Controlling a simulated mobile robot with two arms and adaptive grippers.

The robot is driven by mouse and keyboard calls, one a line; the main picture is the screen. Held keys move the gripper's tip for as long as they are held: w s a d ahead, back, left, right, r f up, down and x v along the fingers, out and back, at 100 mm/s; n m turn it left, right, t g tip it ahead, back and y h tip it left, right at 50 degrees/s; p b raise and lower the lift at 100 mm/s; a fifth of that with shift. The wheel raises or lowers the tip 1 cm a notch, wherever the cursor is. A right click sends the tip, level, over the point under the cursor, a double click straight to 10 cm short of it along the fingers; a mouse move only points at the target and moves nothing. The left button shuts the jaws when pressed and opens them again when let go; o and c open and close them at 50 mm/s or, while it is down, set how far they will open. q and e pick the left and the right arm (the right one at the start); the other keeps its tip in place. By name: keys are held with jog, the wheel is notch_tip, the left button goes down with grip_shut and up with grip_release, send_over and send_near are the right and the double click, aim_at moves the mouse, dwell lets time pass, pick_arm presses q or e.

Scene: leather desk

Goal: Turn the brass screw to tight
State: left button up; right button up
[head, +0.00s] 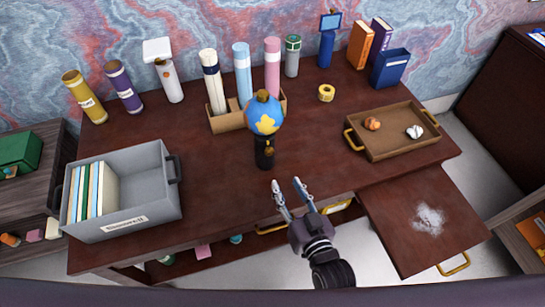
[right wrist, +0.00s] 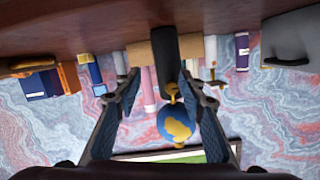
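A small globe (head: 264,115), blue with yellow land, stands upright on a black post (head: 263,158) near the middle of the desk. A small brass part, seemingly the screw (head: 269,151), shows on the post below the ball. In the right wrist view, which is upside down, the brass screw (right wrist: 172,91) sits between the black post (right wrist: 165,60) and the globe (right wrist: 178,123). My right gripper (head: 288,182) is open and empty, in front of the globe and apart from it. In the right wrist view its fingers stand either side of the screw, nearer the camera. My left gripper is not in view.
A grey bin (head: 147,190) with upright folders stands left. A cardboard holder (head: 222,123) with rolled tubes is behind the globe. A wooden tray (head: 390,149) with crumpled balls lies right. The desk (head: 225,205) is bare around the globe's front.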

aim_at(270, 154)
jog(key=w+a+r, duration=0.1)
jog(key=w, duration=0.1)
jog(key=w+a+r+t+p, duration=0.1)
jog(key=w, duration=0.2)
jog(key=w+a+r+t, duration=0.1)
jog(key=w+a, duration=0.1)
jog(key=shift+w+a+r+m+y+p, duration=0.1)
jog(key=shift+w+r+m+y+p, duration=0.05)
jog(key=shift+w+m+y+p, duration=0.2)
jog(key=shift+s, duration=0.1)
jog(key=shift+c, duration=0.3)
grip_shut()
